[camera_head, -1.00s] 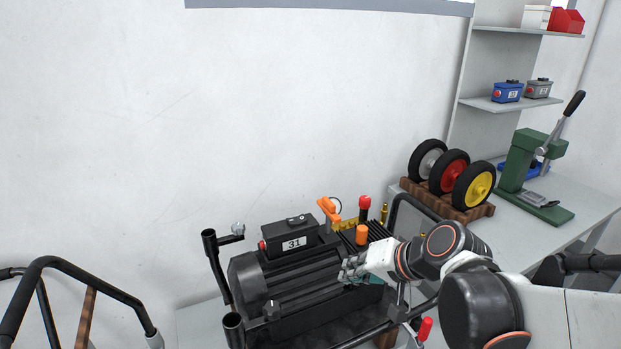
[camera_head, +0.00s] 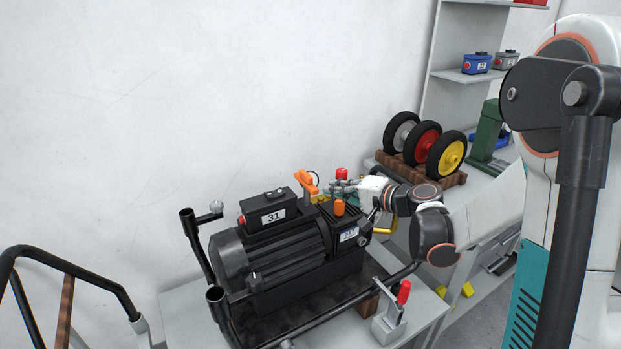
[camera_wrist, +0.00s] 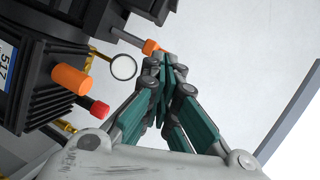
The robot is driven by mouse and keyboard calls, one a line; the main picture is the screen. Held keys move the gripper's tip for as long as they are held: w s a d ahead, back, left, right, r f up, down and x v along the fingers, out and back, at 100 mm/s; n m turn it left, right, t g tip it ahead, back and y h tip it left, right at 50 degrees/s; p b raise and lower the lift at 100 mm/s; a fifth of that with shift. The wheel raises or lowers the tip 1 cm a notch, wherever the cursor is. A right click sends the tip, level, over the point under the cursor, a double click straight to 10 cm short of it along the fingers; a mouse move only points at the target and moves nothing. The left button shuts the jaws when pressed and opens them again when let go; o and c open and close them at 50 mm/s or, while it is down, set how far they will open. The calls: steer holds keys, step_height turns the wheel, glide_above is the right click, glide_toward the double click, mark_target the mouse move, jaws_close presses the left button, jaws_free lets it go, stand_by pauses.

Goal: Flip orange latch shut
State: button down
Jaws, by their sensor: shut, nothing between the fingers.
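The orange latch (camera_head: 306,181) stands on top of the black machine (camera_head: 290,250), behind its right end. Its handle is tilted up. My gripper (camera_head: 334,187) is just right of the latch, with its fingers pointing left toward it. In the wrist view, the closed green-and-grey fingers (camera_wrist: 163,62) hold nothing. An orange end (camera_wrist: 151,46) on a grey rod, likely the latch, lies right by the fingertips. I cannot tell whether they touch.
An orange cylinder (camera_head: 339,207) and a red knob (camera_head: 341,174) stand close by on the machine. A small round gauge (camera_wrist: 122,67) is beside the fingers. A black tube frame surrounds the machine. A red-handled clamp (camera_head: 403,293) is at front right; wheels (camera_head: 426,143) stand behind.

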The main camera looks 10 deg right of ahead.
mark_target(306, 190)
steer(key=w+d+f+m+t, duration=0.2)
steer(key=w+d+f+t, duration=0.1)
steer(key=w+d, duration=0.2)
steer(key=shift+d+f+m+y+b, duration=0.25)
steer(key=shift+d+m+y+b, duration=0.15)
steer(key=shift+d, duration=0.6)
steer(key=shift+w, duration=0.2)
steer(key=w+a+b, duration=0.3)
steer(key=w+a, duration=0.4)
steer(key=a, duration=0.2)
steer(key=shift+b, duration=0.4)
steer(key=shift+a, duration=0.1)
steer(key=shift+w+y, duration=0.15)
steer(key=shift+y, duration=0.15)
